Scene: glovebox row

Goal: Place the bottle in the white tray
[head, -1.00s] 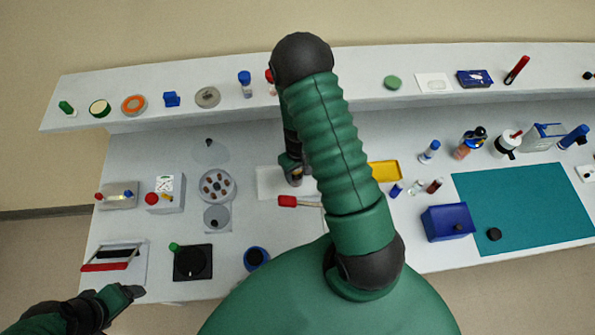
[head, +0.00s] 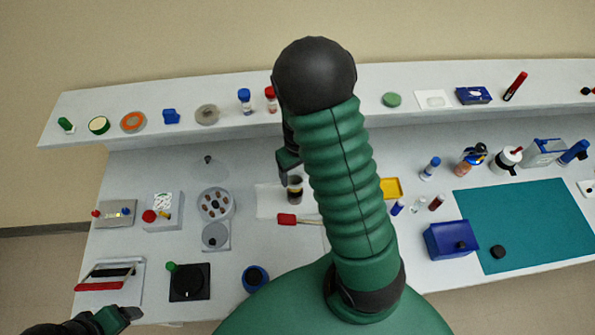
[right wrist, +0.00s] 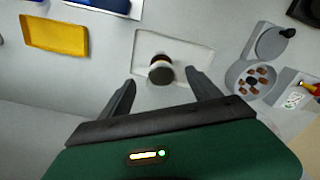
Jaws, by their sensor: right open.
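A small dark bottle (head: 295,187) with a black cap and a pale band stands on the white tray (head: 265,203). In the right wrist view the bottle (right wrist: 161,70) is seen from above, inside the rim of the tray (right wrist: 200,55). My right gripper (head: 287,161) is above and behind the bottle, partly hidden by my forearm. In the right wrist view its two fingers (right wrist: 159,82) are spread, with the bottle beyond them and a clear gap. My left gripper (head: 128,315) is low at the left, near the bench's front edge; its jaw opening is unclear.
A red-handled tool (head: 288,219) lies at the tray's front edge. A yellow tray (head: 391,188) and small vials (head: 418,205) are to the right, a blue box (head: 449,239) in front of them. A round multi-well device (head: 215,204) is left of the tray. A raised shelf (head: 350,90) runs behind.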

